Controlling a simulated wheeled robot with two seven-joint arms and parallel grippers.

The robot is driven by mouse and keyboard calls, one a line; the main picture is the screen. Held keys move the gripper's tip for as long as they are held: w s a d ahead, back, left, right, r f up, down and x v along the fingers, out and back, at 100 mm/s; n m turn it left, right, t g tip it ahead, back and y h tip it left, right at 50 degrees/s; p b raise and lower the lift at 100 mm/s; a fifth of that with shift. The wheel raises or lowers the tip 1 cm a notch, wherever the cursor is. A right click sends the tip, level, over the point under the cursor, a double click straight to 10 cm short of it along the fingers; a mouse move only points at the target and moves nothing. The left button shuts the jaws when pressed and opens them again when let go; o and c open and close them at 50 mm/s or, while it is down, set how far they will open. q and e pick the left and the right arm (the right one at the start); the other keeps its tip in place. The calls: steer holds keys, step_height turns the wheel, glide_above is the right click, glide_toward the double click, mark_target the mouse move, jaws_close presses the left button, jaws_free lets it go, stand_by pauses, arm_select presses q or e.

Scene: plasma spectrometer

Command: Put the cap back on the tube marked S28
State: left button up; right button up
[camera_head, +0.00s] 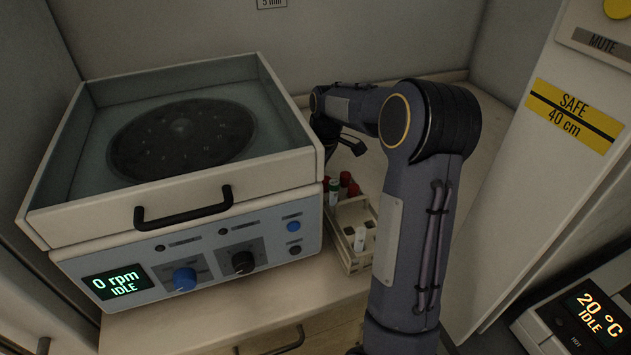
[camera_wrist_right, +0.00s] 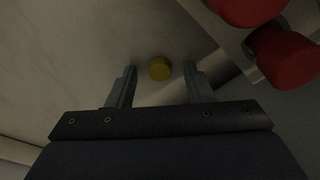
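A small yellow cap (camera_wrist_right: 160,68) shows in the right wrist view, between and slightly beyond my right fingertips. My right gripper (camera_wrist_right: 161,72) is open, with a gap on both sides of the cap. In the head view my right gripper (camera_head: 345,142) hangs behind the tube rack, partly hidden by my arm, and the cap is not visible there. A tube with a pale label (camera_head: 334,193) and another pale tube (camera_head: 359,238) stand in the rack. No S28 marking is readable. My left gripper is not in view.
A panel reading SAFE 40 cm (camera_head: 572,115) stands right.

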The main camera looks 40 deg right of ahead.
jaws_close()
steer(key=shift+r, duration=0.1)
step_height(320, 180, up, 28)
steer(key=p, duration=0.4)
steer(key=shift+p, duration=0.4)
